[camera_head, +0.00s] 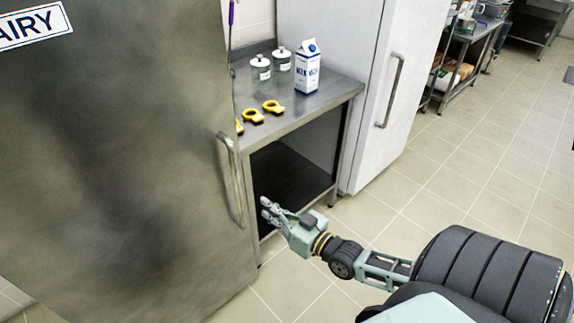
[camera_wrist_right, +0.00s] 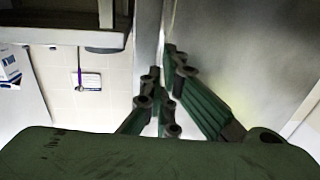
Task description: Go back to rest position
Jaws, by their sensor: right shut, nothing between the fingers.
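My right gripper (camera_head: 268,208) is in the lower middle of the head view, in front of the steel table's open lower shelf and to the right of the steel fridge door. It holds nothing. In the right wrist view its fingers (camera_wrist_right: 165,82) show close together, with the steel door edge behind them. The gripper is apart from the door handle (camera_head: 232,180), with a small gap in the picture. My left gripper is in neither view.
A steel table (camera_head: 325,103) bears a milk carton (camera_head: 308,68), two glass jars (camera_head: 261,69) and several yellow tools (camera_head: 273,107). The steel fridge door (camera_head: 110,150) fills the left. A white fridge (camera_head: 378,140) stands beyond. Tiled floor (camera_head: 455,165) at the right is clear.

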